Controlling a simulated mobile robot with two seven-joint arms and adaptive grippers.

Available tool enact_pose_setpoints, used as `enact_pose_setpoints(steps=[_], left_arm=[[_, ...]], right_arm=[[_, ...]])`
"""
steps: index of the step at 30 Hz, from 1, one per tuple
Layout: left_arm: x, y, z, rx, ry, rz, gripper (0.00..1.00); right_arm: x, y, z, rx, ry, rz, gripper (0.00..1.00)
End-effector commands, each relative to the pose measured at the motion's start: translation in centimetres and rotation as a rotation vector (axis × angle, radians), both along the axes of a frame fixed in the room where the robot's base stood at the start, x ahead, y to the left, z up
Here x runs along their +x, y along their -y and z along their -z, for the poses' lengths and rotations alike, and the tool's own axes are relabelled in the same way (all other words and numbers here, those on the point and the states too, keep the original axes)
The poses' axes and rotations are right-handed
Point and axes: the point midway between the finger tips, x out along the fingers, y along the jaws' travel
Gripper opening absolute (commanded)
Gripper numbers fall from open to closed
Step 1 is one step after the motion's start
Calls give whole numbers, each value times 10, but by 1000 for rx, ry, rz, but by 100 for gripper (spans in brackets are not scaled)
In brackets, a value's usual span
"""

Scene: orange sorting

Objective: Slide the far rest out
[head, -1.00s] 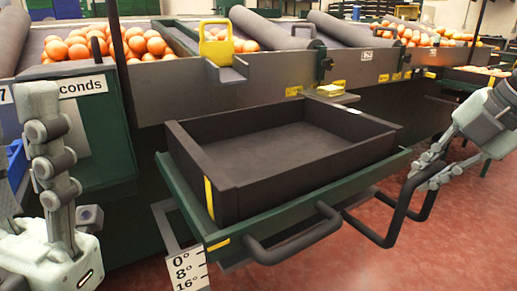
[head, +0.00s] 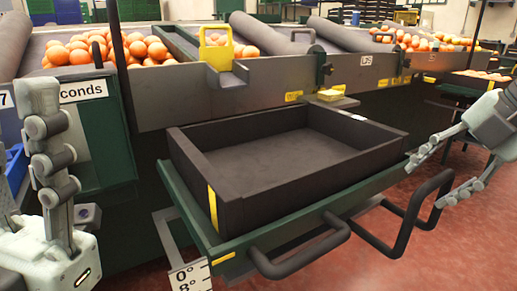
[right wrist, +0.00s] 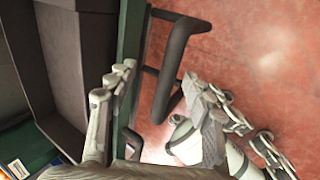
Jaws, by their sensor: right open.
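Two black bent-tube loops jut from the green tilting frame (head: 172,190) under the dark crate (head: 225,212). The near loop (head: 300,262) is at the front; the far loop, the far rest (head: 402,240), is farther right and stands out over the floor. It also shows in the right wrist view (right wrist: 172,75). My right gripper (head: 426,180) is open around the far loop's outer part, one finger on each side. In the right wrist view its fingers are well apart; contact is unclear. My left gripper (head: 28,150) points up at the left edge, apart from the frame, open and empty.
The crate looks empty. Behind it runs a grey sorting line with oranges (head: 70,52) and a yellow scoop-like piece (head: 216,50). An angle scale (head: 190,280) hangs at the frame's near corner. Red floor (head: 370,270) is clear in front and right.

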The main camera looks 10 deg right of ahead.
Motion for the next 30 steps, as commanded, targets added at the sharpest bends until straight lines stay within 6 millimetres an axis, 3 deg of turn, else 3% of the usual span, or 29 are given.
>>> enact_pose_setpoints(steps=[21, 30], left_arm=[[0, 0, -50, 0, 0, 0, 40], [0, 0, -52, 0, 0, 0, 40]], right_arm=[[0, 0, -61, 1, 0, 0, 52], [0, 0, -64, 0, -1, 0, 52]])
